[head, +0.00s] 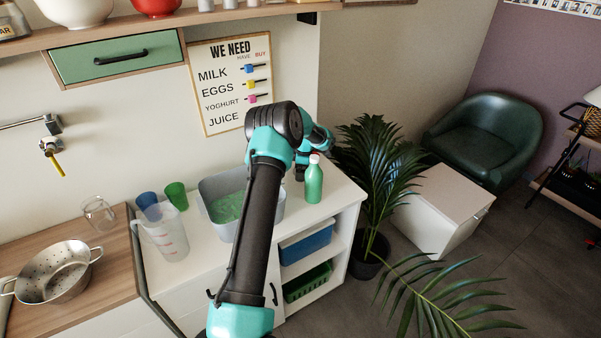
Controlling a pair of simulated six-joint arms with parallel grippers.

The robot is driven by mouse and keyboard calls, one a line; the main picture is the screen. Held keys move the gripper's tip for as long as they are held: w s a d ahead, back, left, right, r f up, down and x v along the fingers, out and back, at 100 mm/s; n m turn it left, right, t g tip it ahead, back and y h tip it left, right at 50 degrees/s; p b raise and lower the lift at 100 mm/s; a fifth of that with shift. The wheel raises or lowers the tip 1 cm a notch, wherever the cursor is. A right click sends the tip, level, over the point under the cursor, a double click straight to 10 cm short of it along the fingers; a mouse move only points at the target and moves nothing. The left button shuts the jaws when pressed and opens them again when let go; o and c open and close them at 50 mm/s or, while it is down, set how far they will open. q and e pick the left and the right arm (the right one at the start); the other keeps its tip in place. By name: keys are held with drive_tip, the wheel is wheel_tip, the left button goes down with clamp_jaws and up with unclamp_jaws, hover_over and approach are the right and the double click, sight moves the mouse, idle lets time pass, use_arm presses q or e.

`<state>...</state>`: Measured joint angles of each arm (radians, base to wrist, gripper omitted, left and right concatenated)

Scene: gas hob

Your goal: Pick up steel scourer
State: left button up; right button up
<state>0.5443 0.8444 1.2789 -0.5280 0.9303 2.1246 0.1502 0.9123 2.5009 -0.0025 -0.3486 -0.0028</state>
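I cannot make out a steel scourer in the head view. One arm of mine, which I take for the left, rises from the bottom, left of centre, and bends over at its elbow. Its wrist end, with what looks like the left gripper (303,170), is above the right part of the white counter, close to the green bottle (314,180). The fingers are too small and partly hidden to show whether they are open or shut. My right gripper is not in view. The arm hides part of a grey basin (217,188) with green contents.
A clear measuring jug (168,238), blue cup (147,202), green cup (177,195) and glass (99,213) stand left of the basin. A metal colander (62,272) sits on the wooden top. A potted plant (375,190) is right of the white unit. A shelf runs above.

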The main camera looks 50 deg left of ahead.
use_arm(q)
drive_tip(key=c, duration=1)
drive_tip(key=shift+r, duration=0.1)
wheel_tip(320, 180, up, 10)
drive_tip(key=shift+f, duration=0.1)
idle(0.5)
